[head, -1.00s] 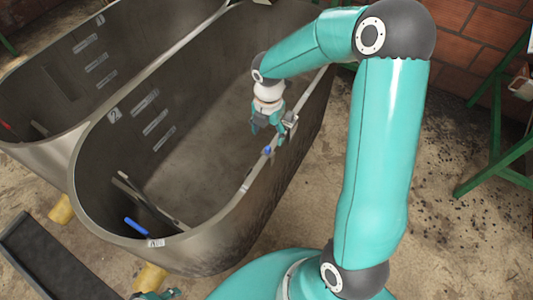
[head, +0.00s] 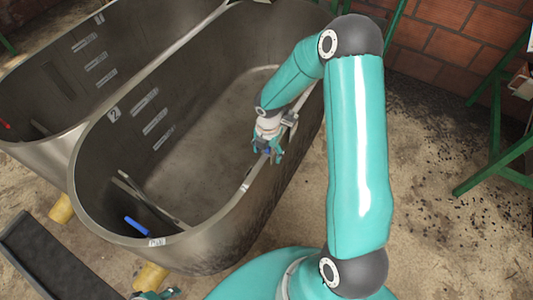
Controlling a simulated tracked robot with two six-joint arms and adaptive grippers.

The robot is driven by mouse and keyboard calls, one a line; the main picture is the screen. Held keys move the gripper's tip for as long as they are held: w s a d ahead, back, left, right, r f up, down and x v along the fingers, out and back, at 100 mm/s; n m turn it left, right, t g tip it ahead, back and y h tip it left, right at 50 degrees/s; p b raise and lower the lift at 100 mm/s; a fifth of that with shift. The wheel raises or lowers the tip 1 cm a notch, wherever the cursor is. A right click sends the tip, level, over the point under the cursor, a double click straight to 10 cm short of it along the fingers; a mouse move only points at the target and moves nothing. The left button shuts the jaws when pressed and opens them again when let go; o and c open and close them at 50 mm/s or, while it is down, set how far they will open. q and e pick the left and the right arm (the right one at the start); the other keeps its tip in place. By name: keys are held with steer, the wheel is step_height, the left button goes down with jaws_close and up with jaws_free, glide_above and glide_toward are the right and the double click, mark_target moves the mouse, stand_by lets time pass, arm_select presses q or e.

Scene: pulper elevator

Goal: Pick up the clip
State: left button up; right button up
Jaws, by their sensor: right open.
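The small blue clip (head: 267,151) sits on the near right rim of the tank marked 2 (head: 240,206). My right gripper (head: 268,156) is open at the rim, with its fingers around the clip. The fingers hide most of the clip, and I cannot tell whether they touch it. A small part of my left gripper (head: 157,294) shows at the bottom edge, too cut off to read its jaws.
A blue-handled tool (head: 137,224) leans inside the tank's near end. A second tank (head: 50,75) adjoins on the left. A dark trough (head: 45,262) lies at lower left. A green metal frame (head: 497,150) stands at right by the brick wall. The tank floor is mostly clear.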

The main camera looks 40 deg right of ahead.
steer(key=c, duration=1.1)
steer(key=shift+r, duration=0.2)
